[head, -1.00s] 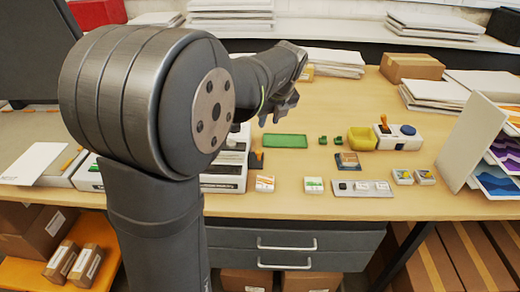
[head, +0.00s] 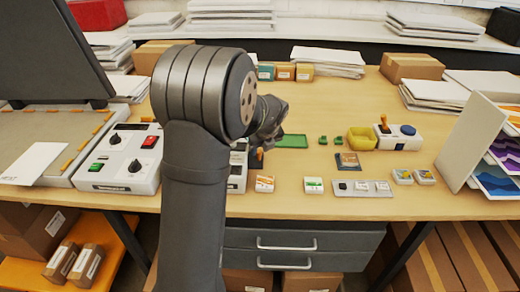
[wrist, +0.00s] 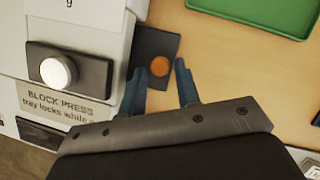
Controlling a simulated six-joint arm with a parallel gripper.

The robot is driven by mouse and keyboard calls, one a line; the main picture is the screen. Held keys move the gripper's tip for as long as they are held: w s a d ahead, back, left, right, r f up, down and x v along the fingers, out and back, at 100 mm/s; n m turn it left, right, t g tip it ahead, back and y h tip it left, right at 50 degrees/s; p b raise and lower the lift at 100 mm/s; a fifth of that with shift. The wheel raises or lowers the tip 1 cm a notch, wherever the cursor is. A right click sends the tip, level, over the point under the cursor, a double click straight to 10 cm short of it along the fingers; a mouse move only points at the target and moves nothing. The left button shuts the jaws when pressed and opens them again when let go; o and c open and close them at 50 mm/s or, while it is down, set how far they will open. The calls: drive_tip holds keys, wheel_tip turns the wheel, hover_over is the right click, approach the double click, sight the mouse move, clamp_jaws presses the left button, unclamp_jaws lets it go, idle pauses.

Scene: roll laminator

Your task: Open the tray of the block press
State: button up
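The block press (wrist: 90,60) is a white box at the left of the wrist view, with a printed label and a white round knob (wrist: 57,71) on a black plate. In the head view the press (head: 237,181) is mostly hidden behind my arm. A dark flat piece with an orange disc (wrist: 155,70) sticks out from its right side. My gripper (wrist: 161,92) is open, its two blue fingers apart. The left finger is close to the press wall, and the orange piece shows just beyond the fingertips. I cannot tell whether the fingers touch it.
A green tray (head: 291,141) lies right of the press. Small white boxes (head: 264,184) and a switch panel (head: 362,188) stand along the front edge. A laminator (head: 128,158) stands at the left.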

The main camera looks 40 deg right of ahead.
drive_tip(key=shift+w+f, duration=0.1)
drive_tip(key=shift+f, duration=0.2)
clamp_jaws()
drive_tip(key=s+d, duration=0.8)
